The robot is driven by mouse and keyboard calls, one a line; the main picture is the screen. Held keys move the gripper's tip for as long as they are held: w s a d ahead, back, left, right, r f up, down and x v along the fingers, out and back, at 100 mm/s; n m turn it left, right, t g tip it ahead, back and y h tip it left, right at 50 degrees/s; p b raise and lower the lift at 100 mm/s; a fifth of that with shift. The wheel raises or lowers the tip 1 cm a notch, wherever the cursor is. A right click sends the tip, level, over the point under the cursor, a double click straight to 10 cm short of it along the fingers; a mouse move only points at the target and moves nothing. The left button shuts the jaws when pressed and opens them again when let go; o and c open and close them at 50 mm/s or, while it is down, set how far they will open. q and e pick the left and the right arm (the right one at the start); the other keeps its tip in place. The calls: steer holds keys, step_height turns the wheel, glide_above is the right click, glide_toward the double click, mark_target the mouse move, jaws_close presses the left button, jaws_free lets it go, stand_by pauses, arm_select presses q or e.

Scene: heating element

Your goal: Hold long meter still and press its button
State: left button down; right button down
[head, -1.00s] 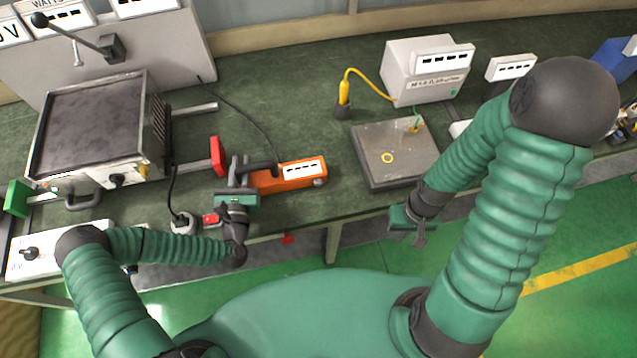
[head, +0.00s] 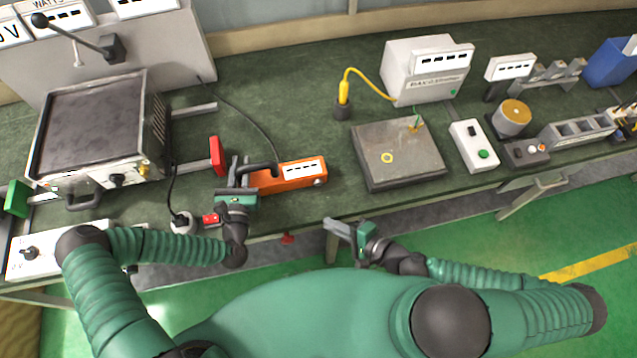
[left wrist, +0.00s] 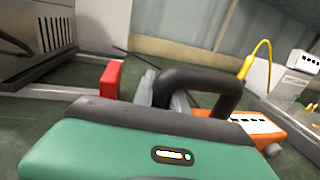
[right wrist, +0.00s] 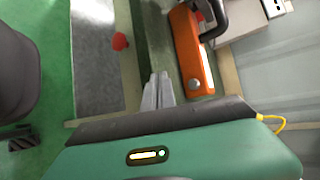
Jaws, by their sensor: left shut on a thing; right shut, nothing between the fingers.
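The long meter (head: 288,177) is an orange body with a white display and a dark loop at its left end. It lies on the green bench. My left gripper (head: 238,178) is shut on the meter's left end by the dark loop; its fingers are partly hidden in the left wrist view, where the meter (left wrist: 258,130) also shows. A round grey button (head: 319,181) sits at the meter's right end and shows in the right wrist view (right wrist: 194,84). My right gripper (head: 332,226) is shut and empty, in front of the bench edge, apart from the meter.
A metal plate block (head: 400,170) lies right of the meter, with a yellow-cabled probe (head: 343,95) behind. A hot plate box (head: 95,125) and red clamp end (head: 217,156) stand at left. A white button box (head: 474,146) is further right. A black cable runs behind the meter.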

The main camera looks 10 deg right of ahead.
arm_select(q)
steer(key=shift+d, duration=0.1)
arm_select(e)
glide_toward(316, 186)
steer(key=a+f, duration=0.1)
steer(key=a, duration=0.1)
steer(key=w+a+f, duration=0.1)
steer(key=a+f, duration=0.1)
steer(key=shift+w+f, duration=0.15)
steer(key=shift+f, duration=0.05)
steer(key=shift+w, duration=0.7)
steer(key=shift+w, duration=0.1)
stand_by(1.2)
steer(key=shift+w+r, duration=0.1)
steer(key=shift+w, duration=0.15)
steer(key=shift+w, duration=0.7)
stand_by(1.0)
stand_by(0.3)
steer(key=shift+s, duration=1.15)
steer(key=shift+s, duration=0.1)
